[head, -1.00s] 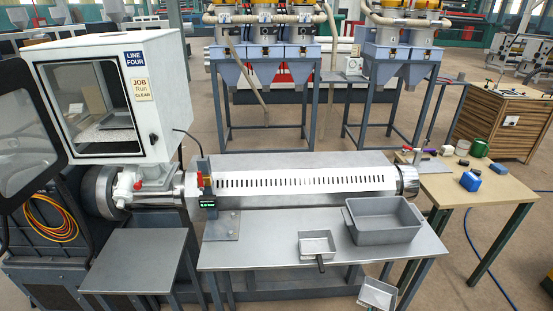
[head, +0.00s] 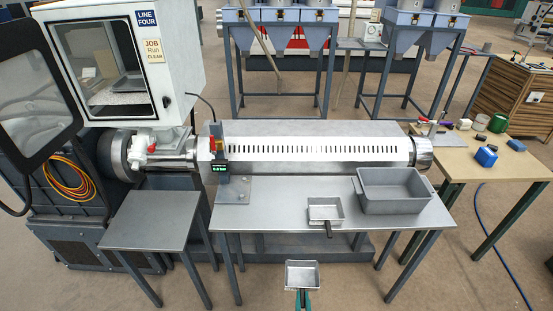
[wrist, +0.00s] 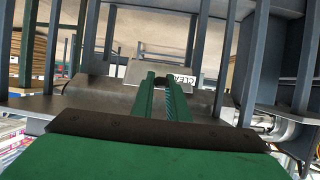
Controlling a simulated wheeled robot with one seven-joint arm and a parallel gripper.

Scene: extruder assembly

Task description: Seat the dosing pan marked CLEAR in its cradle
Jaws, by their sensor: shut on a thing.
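My gripper (head: 302,297) is shut on the handle side of a small grey metal pan (head: 302,274), held in front of the bench, clear of it. In the wrist view, beyond the green fingers (wrist: 163,82), part of a CLEAR label (wrist: 182,79) shows on the held pan. The white cabinet (head: 179,75) at the upper left has its door open and carries LINE FOUR and JOB Run CLEAR signs. Inside it a grey tray-like piece (head: 130,84) shows above a speckled base; I cannot tell whether this is the cradle.
A second small pan (head: 325,210) with a dark handle sits on the metal bench (head: 270,205), beside a deep grey bin (head: 392,207). A lower grey table (head: 150,222) stands left. The open cabinet door (head: 38,95) juts left. The extruder barrel (head: 310,150) runs behind the bench.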

